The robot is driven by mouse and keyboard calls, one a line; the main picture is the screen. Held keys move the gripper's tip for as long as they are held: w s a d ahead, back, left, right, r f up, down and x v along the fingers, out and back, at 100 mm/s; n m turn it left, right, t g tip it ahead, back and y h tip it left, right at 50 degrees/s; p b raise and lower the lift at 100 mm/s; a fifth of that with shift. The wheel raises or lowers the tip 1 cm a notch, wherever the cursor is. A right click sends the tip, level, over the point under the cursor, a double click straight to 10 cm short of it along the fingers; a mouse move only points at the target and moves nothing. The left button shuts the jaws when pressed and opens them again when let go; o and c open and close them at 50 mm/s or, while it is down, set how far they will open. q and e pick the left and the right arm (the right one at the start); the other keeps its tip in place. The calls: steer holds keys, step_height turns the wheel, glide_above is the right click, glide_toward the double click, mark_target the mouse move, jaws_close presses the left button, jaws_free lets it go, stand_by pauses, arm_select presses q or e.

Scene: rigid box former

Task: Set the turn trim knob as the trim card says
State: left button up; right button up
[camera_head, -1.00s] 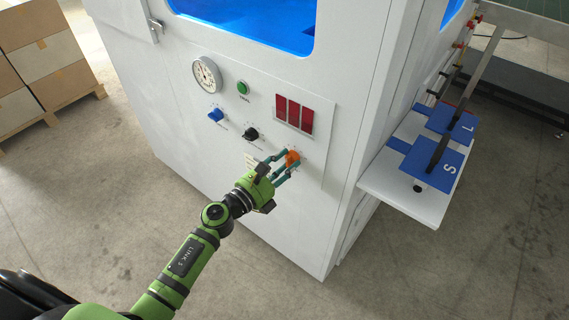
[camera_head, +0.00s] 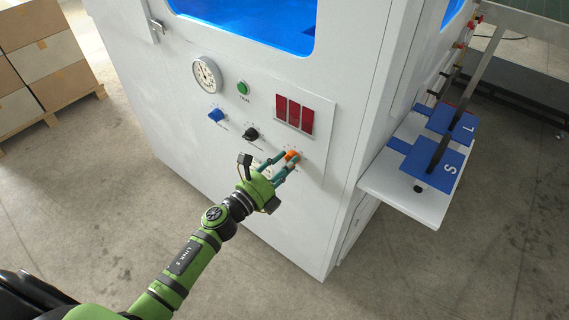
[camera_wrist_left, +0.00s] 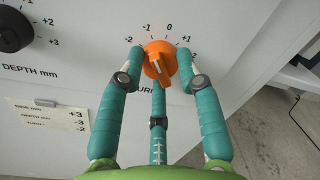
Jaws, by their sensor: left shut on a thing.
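The orange turn trim knob (camera_head: 292,155) sits on the white machine panel below the red display. In the left wrist view the knob (camera_wrist_left: 158,58) shows a raised grip bar with a pale line, under a scale from -2 to +2. I cannot tell exactly which mark it points to. My left gripper (camera_head: 287,164) is shut on the knob, its teal fingers (camera_wrist_left: 161,68) around it. The trim card (camera_wrist_left: 48,116) is at the lower left in the wrist view; it appears to read side +3, depth -3, turn -2. My right gripper is not in view.
A black depth knob (camera_head: 251,134), a blue knob (camera_head: 216,115), a green button (camera_head: 243,88) and a round gauge (camera_head: 207,75) are on the same panel. A white shelf (camera_head: 399,196) with blue plates juts out at right. The floor before the machine is clear.

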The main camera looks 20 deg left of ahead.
arm_select(q)
steer(key=n, duration=0.3)
steer(key=shift+s+d+f+n, duration=0.15)
steer(key=shift+d+f+n, duration=0.1)
steer(key=shift+n, duration=0.15)
steer(key=shift+n+p, duration=0.5)
steer(key=shift+n, duration=1.5)
steer(key=o, duration=1.2)
steer(key=shift+r, duration=0.1)
steer(key=shift+c, duration=0.2)
steer(key=shift+t, duration=0.3)
steer(key=shift+a, duration=0.1)
steer(key=r+v, duration=0.1)
steer(key=v, duration=1)
steer(key=shift+s+f, duration=0.35)
steer(key=shift+s, duration=0.15)
